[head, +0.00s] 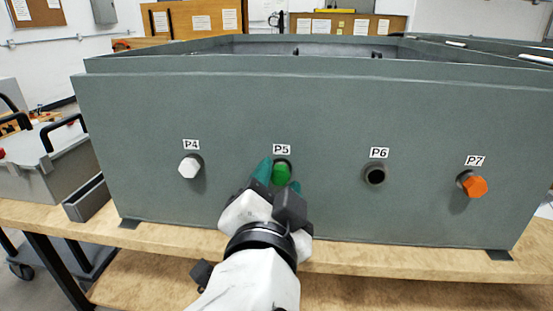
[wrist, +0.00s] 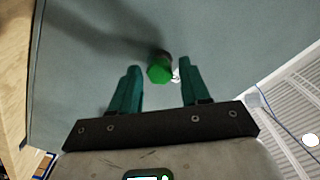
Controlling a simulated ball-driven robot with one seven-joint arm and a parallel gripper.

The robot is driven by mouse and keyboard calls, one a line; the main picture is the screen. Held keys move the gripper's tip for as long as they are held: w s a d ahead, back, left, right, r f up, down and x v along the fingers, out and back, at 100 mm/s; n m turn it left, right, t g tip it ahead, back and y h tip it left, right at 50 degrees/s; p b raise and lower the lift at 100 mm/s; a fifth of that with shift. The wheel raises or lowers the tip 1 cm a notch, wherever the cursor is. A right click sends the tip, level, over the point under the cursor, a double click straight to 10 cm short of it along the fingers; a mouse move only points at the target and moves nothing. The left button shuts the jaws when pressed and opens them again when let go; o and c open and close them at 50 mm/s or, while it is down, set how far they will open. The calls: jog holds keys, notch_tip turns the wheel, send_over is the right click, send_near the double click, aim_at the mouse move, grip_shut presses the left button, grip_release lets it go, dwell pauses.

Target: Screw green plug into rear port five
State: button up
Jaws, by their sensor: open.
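The green plug (head: 281,174) sits at the port under the P5 label (head: 282,149) on the grey panel (head: 330,110). In the wrist view the green plug (wrist: 159,70) sticks out from the panel, with a dark ring behind it. I cannot tell how deep it is seated. My gripper (head: 279,178) is open, with one teal finger on each side of the plug. In the wrist view my gripper (wrist: 161,72) shows a gap between each fingertip and the plug. My fingers partly hide the port's edge in the head view.
A white plug (head: 189,167) is at P4 and an orange plug (head: 474,186) at P7. The P6 port (head: 375,175) is empty. The grey box stands on a wooden bench (head: 160,236). A grey case (head: 40,165) stands at the left.

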jog(key=n+p, duration=0.2)
jog(key=n, duration=0.1)
jog(key=n+p, duration=0.1)
jog(key=shift+r, duration=0.25)
jog(key=n+p, duration=0.3)
jog(key=n, duration=0.1)
jog(key=shift+d+p, duration=0.1)
jog(key=shift+p, duration=0.3)
jog(key=n+p, duration=0.3)
jog(key=n, duration=0.1)
jog(key=shift+f+n+p, duration=0.2)
jog(key=shift+n+p, duration=0.5)
jog(key=shift+n, duration=0.3)
jog(key=shift+f, duration=0.15)
jog(key=shift+c, duration=0.4)
grip_shut()
